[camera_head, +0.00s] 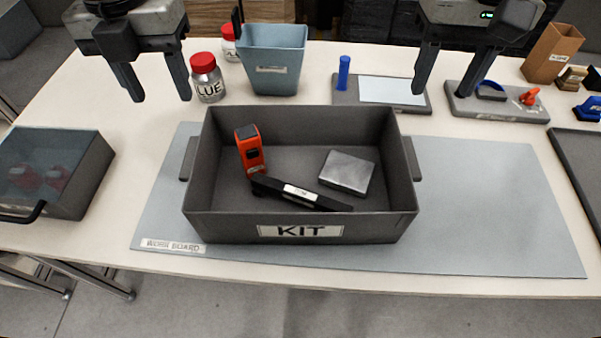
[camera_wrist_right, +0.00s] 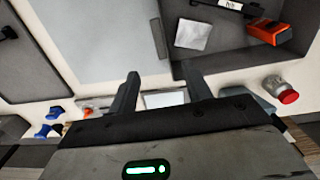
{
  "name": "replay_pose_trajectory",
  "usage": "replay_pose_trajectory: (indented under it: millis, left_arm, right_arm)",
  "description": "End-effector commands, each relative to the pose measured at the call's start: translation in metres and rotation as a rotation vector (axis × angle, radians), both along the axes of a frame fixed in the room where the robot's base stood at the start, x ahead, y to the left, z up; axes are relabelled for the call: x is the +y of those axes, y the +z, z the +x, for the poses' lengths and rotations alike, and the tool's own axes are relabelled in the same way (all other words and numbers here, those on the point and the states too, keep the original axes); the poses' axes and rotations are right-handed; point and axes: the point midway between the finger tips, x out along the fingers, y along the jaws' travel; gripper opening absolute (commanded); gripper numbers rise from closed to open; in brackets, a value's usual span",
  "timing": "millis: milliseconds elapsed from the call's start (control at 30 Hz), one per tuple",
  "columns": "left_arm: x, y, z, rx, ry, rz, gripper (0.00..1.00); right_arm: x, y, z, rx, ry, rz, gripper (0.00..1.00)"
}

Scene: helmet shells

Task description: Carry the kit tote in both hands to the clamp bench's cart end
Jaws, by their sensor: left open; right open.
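The dark grey kit tote (camera_head: 300,221), labelled KIT, sits on the grey work board (camera_head: 490,215). Inside it are an orange-red tool (camera_head: 249,148), a black bar with a white label (camera_head: 300,194) and a silver-grey block (camera_head: 347,172). It has a side handle at left (camera_head: 187,158) and right (camera_head: 412,158). My left gripper (camera_head: 160,98) is open and empty, above the table beyond the tote's left side. My right gripper (camera_head: 445,90) is open and empty, beyond the tote's right side. In the right wrist view the tote (camera_wrist_right: 250,60) lies past the fingers (camera_wrist_right: 165,88). Neither gripper touches the tote.
A clear-lidded dark box (camera_head: 75,170) with red items stands at left. A glue jar (camera_head: 207,78) and a blue-grey bin (camera_head: 273,60) stand behind the tote. Behind right are a blue-pegged fixture (camera_head: 343,75), another fixture (camera_head: 497,105) and a cardboard box (camera_head: 552,53). The board's right part is clear.

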Motion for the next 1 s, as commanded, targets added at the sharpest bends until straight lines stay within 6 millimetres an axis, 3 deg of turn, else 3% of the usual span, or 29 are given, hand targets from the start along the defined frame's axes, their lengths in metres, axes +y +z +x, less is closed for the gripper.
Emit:
replay_pose_trajectory:
  millis: [167, 700, 1000]
  left_arm:
    - [0.000, -0.021, -0.001, 0.005, 0.000, 0.001, 0.49]
    - [0.000, -0.125, -0.001, 0.005, -0.001, -0.001, 0.49]
    - [0.000, -0.155, -0.001, 0.003, -0.001, -0.002, 0.49]
  right_arm:
    - [-0.001, -0.021, 0.000, 0.004, -0.001, -0.001, 0.49]
    - [0.000, -0.125, -0.001, 0.004, 0.000, 0.000, 0.49]
    - [0.000, -0.155, 0.000, 0.002, 0.000, 0.000, 0.49]
